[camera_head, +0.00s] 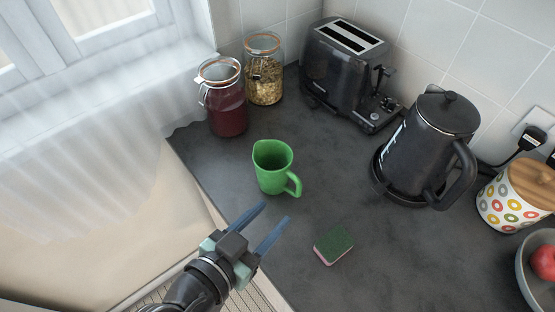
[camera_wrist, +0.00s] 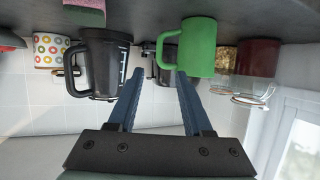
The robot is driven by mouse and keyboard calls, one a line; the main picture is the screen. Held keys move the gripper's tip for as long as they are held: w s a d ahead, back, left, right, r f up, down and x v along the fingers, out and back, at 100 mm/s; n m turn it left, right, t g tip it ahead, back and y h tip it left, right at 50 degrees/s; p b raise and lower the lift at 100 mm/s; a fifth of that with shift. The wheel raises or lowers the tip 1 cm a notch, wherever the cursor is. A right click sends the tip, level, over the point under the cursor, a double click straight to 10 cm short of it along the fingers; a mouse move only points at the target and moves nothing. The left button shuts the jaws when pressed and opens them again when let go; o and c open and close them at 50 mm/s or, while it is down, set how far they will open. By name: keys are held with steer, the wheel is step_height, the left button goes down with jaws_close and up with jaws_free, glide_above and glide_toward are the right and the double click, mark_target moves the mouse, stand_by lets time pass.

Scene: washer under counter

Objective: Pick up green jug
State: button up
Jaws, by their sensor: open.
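The green jug (camera_head: 272,167) stands upright on the dark counter, near its left edge, with its handle toward the lower right. My gripper (camera_head: 262,222) is open and empty, in front of the jug and apart from it. In the wrist view, which is upside down, the jug (camera_wrist: 199,47) shows just beyond the fingertips, nearer the right finger. Its handle points left. My gripper's blue fingers (camera_wrist: 158,73) are spread with nothing between them.
A sponge (camera_head: 333,244) lies right of my gripper. A black kettle (camera_head: 425,150) stands to the right, a toaster (camera_head: 347,75) behind. Two glass jars (camera_head: 226,108) stand behind the jug. A patterned canister (camera_head: 508,207) and bowl (camera_head: 530,275) are far right. The counter around the jug is clear.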

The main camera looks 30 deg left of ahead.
mark_target(297, 194)
steer(key=shift+s+f, duration=0.35)
steer(key=shift+f, duration=0.25)
steer(key=shift+w+f, duration=0.2)
steer(key=shift+w, duration=0.05)
steer(key=p+x, duration=0.1)
steer(key=x, duration=0.4)
steer(key=shift+w+d+f, duration=0.1)
steer(key=shift+w+d, duration=0.05)
steer(key=shift+w, duration=0.1)
steer(key=shift+p+x, duration=1)
steer(key=shift+x, duration=2.1)
steer(key=shift+f, duration=0.15)
steer(key=shift+s, duration=0.1)
steer(key=shift+c, duration=0.2)
jaws_close()
